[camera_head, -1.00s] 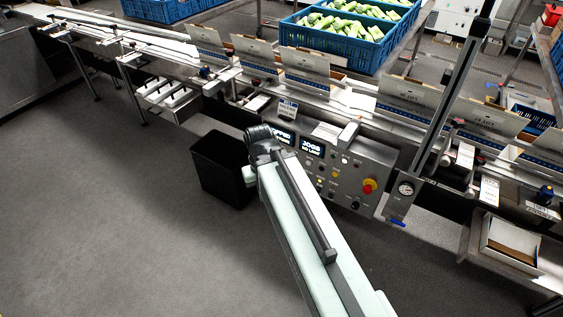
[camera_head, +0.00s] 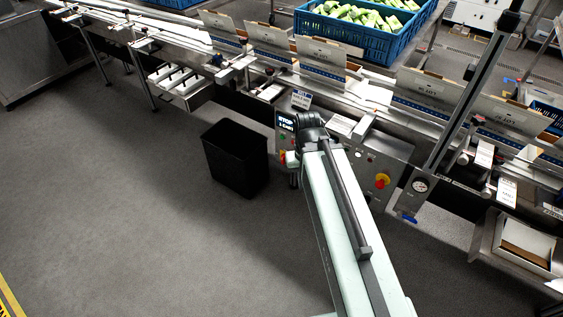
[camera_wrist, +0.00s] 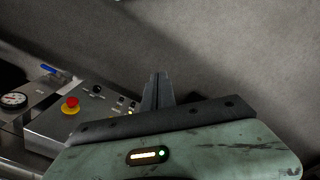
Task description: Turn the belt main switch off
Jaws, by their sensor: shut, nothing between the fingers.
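The grey control panel (camera_head: 398,152) stands under the conveyor, with a red stop button on a yellow base (camera_head: 381,181). My arm hides much of its face and buttons. In the wrist view the panel (camera_wrist: 60,125) lies at lower left, with the red button (camera_wrist: 71,103) and a dark round knob (camera_wrist: 97,89). I cannot tell whether that knob is the belt main switch or how it is set. My gripper (camera_wrist: 158,76) is shut and empty, right of the panel's small buttons in the picture. Its fingers are not clear in the head view.
A black bin (camera_head: 235,158) stands on the floor left of my arm. A pressure gauge (camera_head: 420,185) and blue valve handle (camera_head: 407,218) sit right of the panel. A blue crate (camera_head: 360,40) of green packs stands behind the conveyor. The floor at left is open.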

